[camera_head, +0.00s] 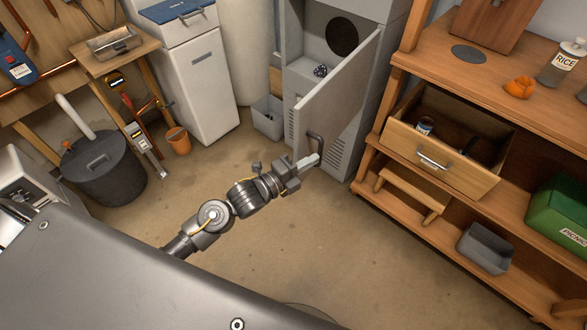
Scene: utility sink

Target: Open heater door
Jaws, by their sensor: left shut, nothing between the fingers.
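The heater (362,108) is a tall grey cabinet at the back, right of centre. Its grey door (338,88) stands partly open, swung out toward me, and the inside shows with a dark round opening and a small dark object on a ledge. A dark handle (316,138) sits at the door's lower free edge. My left gripper (313,160) is shut and empty at the handle, its fingertips just below it. I cannot tell whether they touch it. My right gripper is not in view.
A wooden workbench (470,91) with a pulled-out drawer (440,159) stands right of the heater. A small grey bin (267,118) is left of the heater. A white cabinet (203,88), an orange bucket (178,141) and a dark lidded bin (105,170) stand farther left. The middle floor is clear.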

